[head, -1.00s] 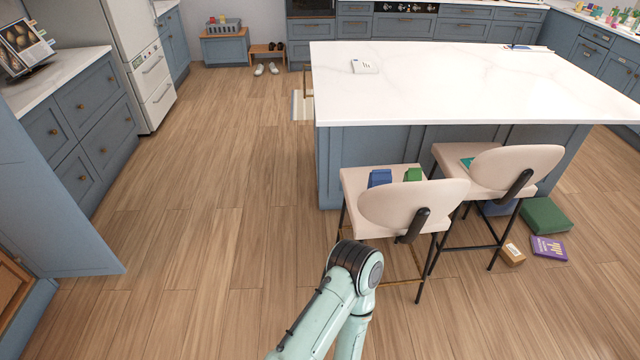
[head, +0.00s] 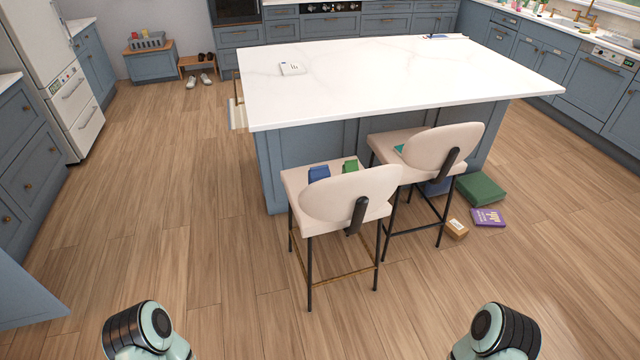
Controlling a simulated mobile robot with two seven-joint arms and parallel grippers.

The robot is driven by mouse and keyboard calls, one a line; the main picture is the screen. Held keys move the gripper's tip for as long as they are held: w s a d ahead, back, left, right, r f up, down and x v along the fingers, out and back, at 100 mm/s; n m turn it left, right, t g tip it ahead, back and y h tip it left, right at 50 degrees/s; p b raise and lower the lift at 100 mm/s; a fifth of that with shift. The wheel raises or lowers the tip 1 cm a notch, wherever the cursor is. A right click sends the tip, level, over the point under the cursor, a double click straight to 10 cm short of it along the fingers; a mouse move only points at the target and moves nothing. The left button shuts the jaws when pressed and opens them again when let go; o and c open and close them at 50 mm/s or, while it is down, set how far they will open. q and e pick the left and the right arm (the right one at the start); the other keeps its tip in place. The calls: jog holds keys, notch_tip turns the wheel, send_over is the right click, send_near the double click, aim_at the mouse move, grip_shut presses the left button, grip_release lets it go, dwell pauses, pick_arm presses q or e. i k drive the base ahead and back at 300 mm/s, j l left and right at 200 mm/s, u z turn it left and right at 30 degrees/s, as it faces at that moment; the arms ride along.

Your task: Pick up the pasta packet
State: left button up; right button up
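I cannot make out a thing that is clearly the pasta packet in the head view. Small packets show around the stools: a blue one (head: 319,173) and a green one (head: 350,166) lie on the seat of the nearer stool. A purple packet with pale print (head: 488,217) and a small brown box (head: 456,229) lie on the floor right of the stools. Only rounded joints of my two arms show at the bottom edge. Both my grippers are out of view.
Two cream stools (head: 350,200) stand at the near side of the white-topped island (head: 400,75). A dark green box (head: 480,189) lies on the floor beside the farther stool (head: 440,150). The wooden floor (head: 170,220) is clear to the left of the island.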

aim_at(318, 173)
jog(key=i+j+u, duration=0.3)
jog(key=i+j, duration=0.95)
jog(key=i, duration=0.05)
